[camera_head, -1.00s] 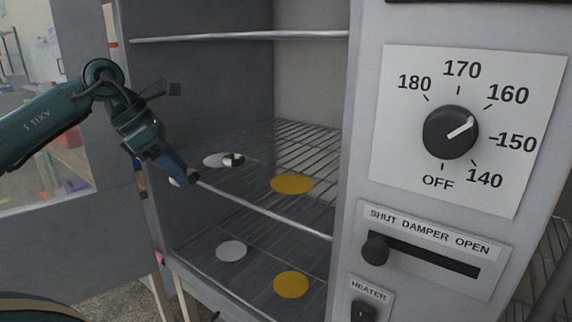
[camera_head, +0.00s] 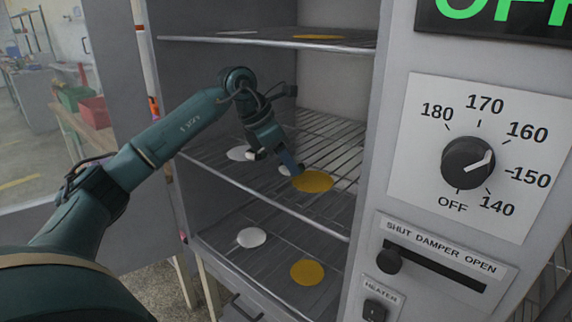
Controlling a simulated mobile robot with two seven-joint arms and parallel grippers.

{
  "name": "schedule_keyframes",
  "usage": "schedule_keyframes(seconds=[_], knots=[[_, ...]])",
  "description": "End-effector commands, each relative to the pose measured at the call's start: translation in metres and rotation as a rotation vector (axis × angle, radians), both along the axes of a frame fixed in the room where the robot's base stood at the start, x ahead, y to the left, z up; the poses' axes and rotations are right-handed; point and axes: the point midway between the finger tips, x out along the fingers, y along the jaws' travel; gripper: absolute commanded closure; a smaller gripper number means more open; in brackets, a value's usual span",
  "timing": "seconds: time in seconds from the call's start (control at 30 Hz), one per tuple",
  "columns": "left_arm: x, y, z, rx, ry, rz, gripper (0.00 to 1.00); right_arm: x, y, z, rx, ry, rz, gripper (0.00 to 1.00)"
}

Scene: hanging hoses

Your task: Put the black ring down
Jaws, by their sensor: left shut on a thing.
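My left gripper (camera_head: 295,168) is inside the open cabinet, pointing down over the left edge of a yellow disc (camera_head: 313,182) on the middle rack (camera_head: 320,130). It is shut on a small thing. Only a pale patch shows beside the fingertips, so I cannot clearly make out a black ring there. A small black and white thing (camera_head: 256,154) sits at the right edge of a white disc (camera_head: 238,153) on the same rack, left of the gripper. It is partly hidden by my wrist. My right gripper is out of view.
The lower rack holds a white disc (camera_head: 251,238) and a yellow disc (camera_head: 307,272). The upper rack (camera_head: 280,42) passes above my gripper. The control panel with its dial (camera_head: 468,163) and damper lever (camera_head: 389,261) stands at the right.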

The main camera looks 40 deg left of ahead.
Motion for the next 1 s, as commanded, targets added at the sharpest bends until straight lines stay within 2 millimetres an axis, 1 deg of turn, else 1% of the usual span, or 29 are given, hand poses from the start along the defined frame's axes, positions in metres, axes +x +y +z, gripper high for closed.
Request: schedule_keyframes(seconds=[0.03,0.13,0.47,0.5,0.73,1.0], knots=[[-0.001,0.001,-0.009,0.001,0.004,0.001,0.74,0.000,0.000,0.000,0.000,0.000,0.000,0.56],[-0.001,0.000,-0.020,0.001,0.002,0.001,0.74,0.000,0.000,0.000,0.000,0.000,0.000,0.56],[-0.001,0.000,-0.024,0.000,0.000,0.000,0.74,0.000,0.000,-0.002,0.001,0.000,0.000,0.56],[-0.001,0.000,-0.023,0.000,0.000,-0.001,0.49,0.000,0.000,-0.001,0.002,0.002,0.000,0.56],[-0.001,0.000,-0.023,-0.001,0.001,0.000,0.30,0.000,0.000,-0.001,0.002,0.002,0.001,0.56],[-0.001,0.000,-0.020,0.000,0.000,-0.001,0.30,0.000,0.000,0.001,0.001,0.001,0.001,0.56]])
